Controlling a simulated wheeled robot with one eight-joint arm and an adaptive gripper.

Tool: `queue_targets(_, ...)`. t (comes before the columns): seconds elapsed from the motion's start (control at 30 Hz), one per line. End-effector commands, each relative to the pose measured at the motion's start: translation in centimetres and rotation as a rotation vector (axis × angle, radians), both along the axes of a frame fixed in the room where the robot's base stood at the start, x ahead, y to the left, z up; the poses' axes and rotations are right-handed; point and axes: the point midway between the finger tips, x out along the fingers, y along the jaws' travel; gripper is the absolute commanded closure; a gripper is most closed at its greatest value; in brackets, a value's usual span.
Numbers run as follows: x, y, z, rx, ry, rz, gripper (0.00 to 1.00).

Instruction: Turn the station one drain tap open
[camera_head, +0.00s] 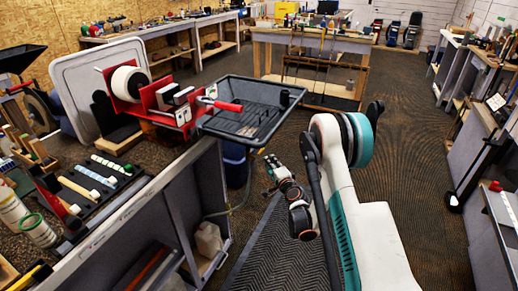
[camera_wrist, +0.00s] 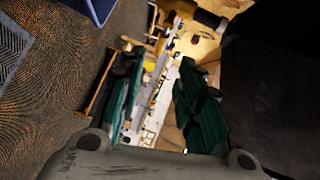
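A black mesh drain tray (camera_head: 236,121) sticks out from the end of the left bench. My gripper (camera_head: 270,168) is just below and to the right of that piece, beyond my white and teal arm. In the wrist view my gripper (camera_wrist: 157,75) has its two green-padded fingers apart, with nothing between them. No tap is recognisable in the wrist view.
A blue bucket (camera_head: 235,163) stands under the tray, with a thin hose (camera_head: 241,203) near it. Open floor (camera_head: 420,140) lies to the right of my arm.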

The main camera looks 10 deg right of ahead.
Motion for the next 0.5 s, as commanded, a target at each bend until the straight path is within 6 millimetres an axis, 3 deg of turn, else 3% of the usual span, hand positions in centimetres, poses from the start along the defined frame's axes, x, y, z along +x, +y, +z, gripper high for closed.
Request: queue_targets(0.5,9.3,1.4,-1.5,-0.001,0.000,0.001,0.68)
